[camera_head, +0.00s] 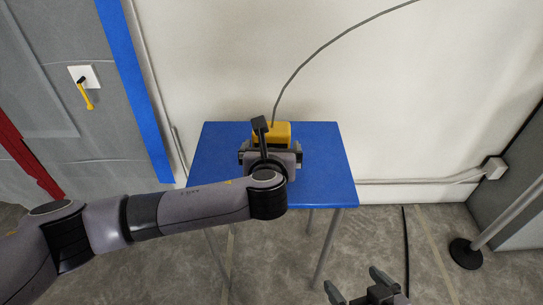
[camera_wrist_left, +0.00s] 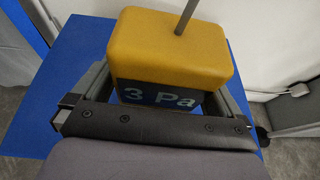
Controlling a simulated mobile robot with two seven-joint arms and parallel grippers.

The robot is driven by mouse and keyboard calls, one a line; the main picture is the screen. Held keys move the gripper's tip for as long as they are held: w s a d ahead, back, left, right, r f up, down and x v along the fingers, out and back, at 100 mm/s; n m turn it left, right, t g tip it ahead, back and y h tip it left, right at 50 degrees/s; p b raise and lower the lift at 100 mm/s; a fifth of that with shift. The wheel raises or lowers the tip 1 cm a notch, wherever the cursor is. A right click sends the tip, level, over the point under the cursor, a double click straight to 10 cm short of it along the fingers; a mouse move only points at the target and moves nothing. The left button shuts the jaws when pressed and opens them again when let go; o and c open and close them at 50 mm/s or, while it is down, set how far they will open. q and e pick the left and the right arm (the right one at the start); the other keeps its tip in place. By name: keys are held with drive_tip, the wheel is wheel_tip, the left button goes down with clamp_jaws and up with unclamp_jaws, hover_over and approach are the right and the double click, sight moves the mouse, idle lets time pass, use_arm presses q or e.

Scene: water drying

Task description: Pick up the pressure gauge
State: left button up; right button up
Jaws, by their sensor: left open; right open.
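The pressure gauge (camera_head: 276,131) is a yellow box with a dark face on the blue table, a grey cable rising from its top. In the left wrist view the gauge (camera_wrist_left: 172,48) shows "3 Pa" on its face. My left gripper (camera_head: 270,152) is open at the gauge's near side, with one finger along each side of it in the wrist view. Whether the fingers touch it cannot be told, and their tips are partly hidden. My right gripper (camera_head: 368,288) is open and empty, low at the bottom edge, away from the table.
The blue table (camera_head: 335,178) is otherwise bare and stands by a white wall (camera_head: 400,80). The cable (camera_head: 318,52) arcs up to the right. A yellow-handled lever (camera_head: 86,97) is on the left panel. A post with a round black base (camera_head: 465,253) stands at right.

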sight(271, 129)
use_arm(q)
drive_tip(key=shift+w, duration=0.1)
use_arm(e)
drive_tip(key=shift+w+r, duration=0.1)
use_arm(q)
drive_tip(key=c, duration=1)
wheel_tip(271, 129, up, 6)
drive_tip(key=shift+f+p, duration=0.2)
drive_tip(key=shift+p, duration=0.85)
wheel_tip(271, 129, up, 7)
drive_tip(key=shift+r+p, duration=0.15)
drive_tip(key=shift+p, duration=0.8)
wheel_tip(271, 129, up, 7)
drive_tip(key=shift+r+p, duration=0.1)
drive_tip(key=shift+p, duration=0.6)
use_arm(e)
drive_tip(key=shift+s+d+r+m+g+h, duration=0.2)
drive_tip(key=shift+s+d+r, duration=0.15)
drive_tip(key=shift+d, duration=0.2)
drive_tip(key=shift+s+d+r+m+g+h, duration=0.1)
drive_tip(key=shift+s+d+r+g+h, duration=0.1)
drive_tip(key=shift+s+d+r, duration=0.25)
drive_tip(key=shift+w+f, duration=0.1)
drive_tip(key=shift+w, duration=0.05)
